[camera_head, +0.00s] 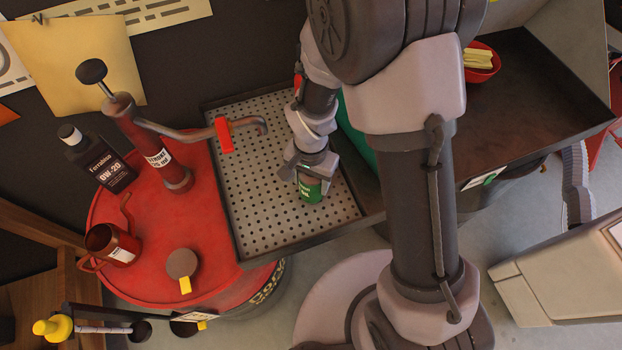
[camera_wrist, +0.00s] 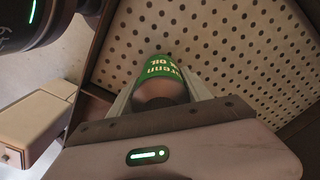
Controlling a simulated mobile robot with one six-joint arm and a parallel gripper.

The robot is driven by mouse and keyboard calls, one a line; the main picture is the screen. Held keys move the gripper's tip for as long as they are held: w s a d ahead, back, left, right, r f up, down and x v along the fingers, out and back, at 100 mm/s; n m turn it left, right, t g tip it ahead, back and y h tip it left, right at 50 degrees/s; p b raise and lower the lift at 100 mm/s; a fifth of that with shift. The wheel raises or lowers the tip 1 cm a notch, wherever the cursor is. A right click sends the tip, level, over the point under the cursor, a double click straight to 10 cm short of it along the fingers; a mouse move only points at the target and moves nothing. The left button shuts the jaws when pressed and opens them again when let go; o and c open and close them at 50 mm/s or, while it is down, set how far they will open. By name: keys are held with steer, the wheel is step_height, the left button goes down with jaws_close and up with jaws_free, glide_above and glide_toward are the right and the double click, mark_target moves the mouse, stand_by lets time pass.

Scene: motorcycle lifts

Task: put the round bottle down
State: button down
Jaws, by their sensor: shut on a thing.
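The round bottle (camera_head: 311,190) is green with a pale label and a brown-grey end. It also shows in the wrist view (camera_wrist: 160,85), between the fingers, with its label text partly readable. My gripper (camera_head: 308,172) is shut on it, over the front part of the perforated tray. The bottle looks close to upright at or just above the tray (camera_head: 257,227); I cannot tell whether its base touches. The perforated surface of the tray also shows behind the bottle in the wrist view (camera_wrist: 215,40).
Left of the tray is a red drum (camera_head: 138,279) with a hand pump (camera_head: 150,150), a black oil bottle (camera_head: 98,160) and a red jug (camera_head: 112,245). A green object (camera_head: 357,135) stands behind my gripper, partly hidden. A red bowl (camera_head: 480,66) sits on the dark bench. The tray's left part is clear.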

steer(key=shift+c, duration=2.3)
jaws_free()
steer(key=shift+f, duration=0.15)
step_height(320, 180, up, 12)
steer(key=p, duration=0.2)
steer(key=shift+w+r+p, duration=0.1)
steer(key=shift+r+p, duration=0.15)
steer(key=shift+p, duration=0.1)
steer(key=s+d+r+t+y, duration=0.1)
steer(key=s+d+r+t, duration=0.2)
steer(key=r, duration=0.6)
steer(key=s+d+r+n+t+y, duration=0.1)
steer(key=s+d+r, duration=0.3)
steer(key=s+r, duration=0.4)
step_height(320, 180, up, 2)
steer(key=shift+s+r+t, duration=0.1)
steer(key=shift+s+t, duration=0.1)
steer(key=shift+t, duration=0.7)
steer(key=shift+d, duration=0.1)
